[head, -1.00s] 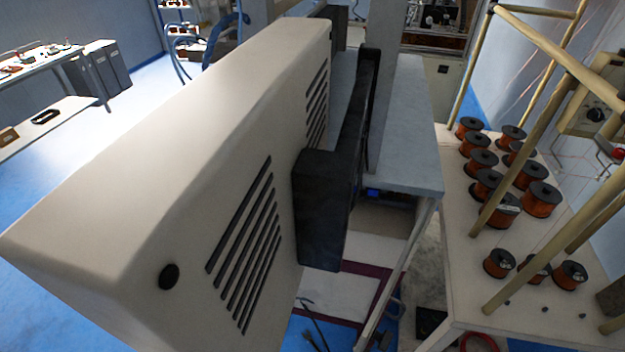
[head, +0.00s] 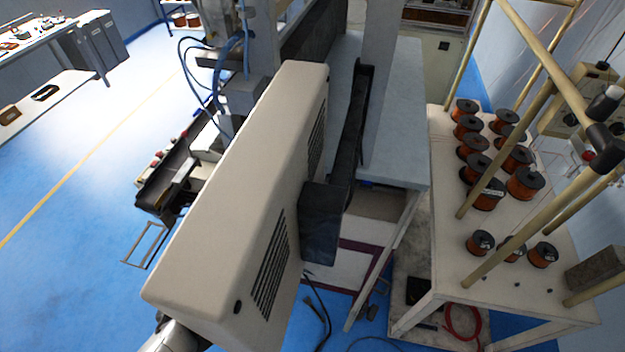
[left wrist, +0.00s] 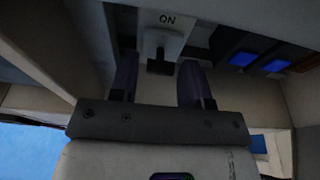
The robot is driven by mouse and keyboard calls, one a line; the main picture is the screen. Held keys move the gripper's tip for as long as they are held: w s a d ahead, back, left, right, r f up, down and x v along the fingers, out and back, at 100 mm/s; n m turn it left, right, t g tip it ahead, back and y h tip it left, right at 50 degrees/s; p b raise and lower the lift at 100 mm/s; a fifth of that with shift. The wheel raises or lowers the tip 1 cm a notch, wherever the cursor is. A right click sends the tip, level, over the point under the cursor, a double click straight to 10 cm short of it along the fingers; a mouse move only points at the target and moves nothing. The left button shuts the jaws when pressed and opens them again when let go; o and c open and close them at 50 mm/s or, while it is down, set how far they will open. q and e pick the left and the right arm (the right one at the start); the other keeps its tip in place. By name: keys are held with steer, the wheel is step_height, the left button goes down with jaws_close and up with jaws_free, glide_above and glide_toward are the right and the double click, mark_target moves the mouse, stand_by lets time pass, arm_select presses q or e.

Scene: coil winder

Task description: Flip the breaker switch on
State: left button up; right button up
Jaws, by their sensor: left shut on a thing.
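In the left wrist view, the breaker switch (left wrist: 160,62) is a dark lever on a pale plate (left wrist: 170,45) marked "ON". The label is above the lever. My left gripper (left wrist: 158,80) has one finger on each side of the lever and is shut on it. The view is dark, so the exact contact and the lever's position are hard to tell. In the head view, my left gripper and the switch are hidden, and only a pale piece of my arm shows at the bottom edge. My right gripper is in neither current view.
A large beige vented housing (head: 215,215) fills the middle of the head view. To its right, a pale table (head: 450,255) holds several copper wire spools (head: 525,183) amid tan poles (head: 520,40). Blue floor at left is open.

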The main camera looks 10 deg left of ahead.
arm_select(q)
steer(key=shift+f, duration=0.1)
steer(key=o, duration=0.9)
steer(key=shift+s, duration=0.1)
steer(key=shift+p+v, duration=2.45)
steer(key=shift+v, duration=4.4)
